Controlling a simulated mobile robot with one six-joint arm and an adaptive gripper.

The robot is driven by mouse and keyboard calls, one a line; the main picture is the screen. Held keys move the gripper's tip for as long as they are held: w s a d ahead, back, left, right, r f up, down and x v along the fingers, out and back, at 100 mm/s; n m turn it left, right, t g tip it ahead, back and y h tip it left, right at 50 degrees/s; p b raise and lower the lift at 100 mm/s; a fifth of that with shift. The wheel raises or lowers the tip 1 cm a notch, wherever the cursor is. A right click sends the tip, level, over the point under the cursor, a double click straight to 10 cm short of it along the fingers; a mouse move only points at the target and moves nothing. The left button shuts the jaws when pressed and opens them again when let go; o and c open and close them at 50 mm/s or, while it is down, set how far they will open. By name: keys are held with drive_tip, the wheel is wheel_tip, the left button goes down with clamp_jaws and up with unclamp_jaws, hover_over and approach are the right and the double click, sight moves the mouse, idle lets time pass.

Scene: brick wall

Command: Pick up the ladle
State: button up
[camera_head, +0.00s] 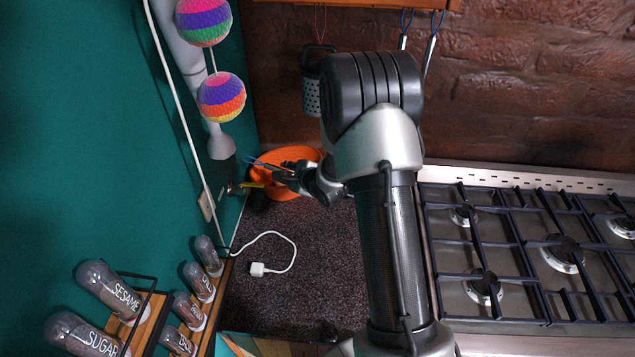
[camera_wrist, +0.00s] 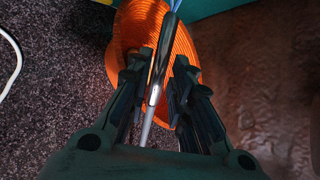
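The ladle (camera_wrist: 160,60), of which I see a dark handle, a light metal shaft and a blue hanging loop, runs between the two fingers of my gripper (camera_wrist: 162,75) in the wrist view. The fingers flank the handle closely and look shut on it. In the head view my gripper (camera_head: 285,172) is at the left, over the near side of an orange bowl (camera_head: 290,155). The loop end sticks out to the left of the fingers. The scoop is hidden. The bowl also shows behind the handle in the wrist view (camera_wrist: 130,35).
The teal wall and a grey pipe with two striped balls (camera_head: 221,97) are close at the left. A white cable and plug (camera_head: 258,269) lie on the dark counter. Labelled jars (camera_head: 110,288) stand lower left. A gas stove (camera_head: 530,255) is at the right. A grater (camera_head: 312,90) hangs behind.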

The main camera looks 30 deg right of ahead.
sight(287, 173)
drive_tip(key=x, duration=0.2)
drive_tip(key=b+x, duration=0.1)
drive_tip(key=x, duration=0.1)
drive_tip(key=shift+w+d+f, duration=0.15)
drive_tip(key=shift+d+f, duration=0.05)
drive_tip(key=shift+f, duration=0.15)
clamp_jaws()
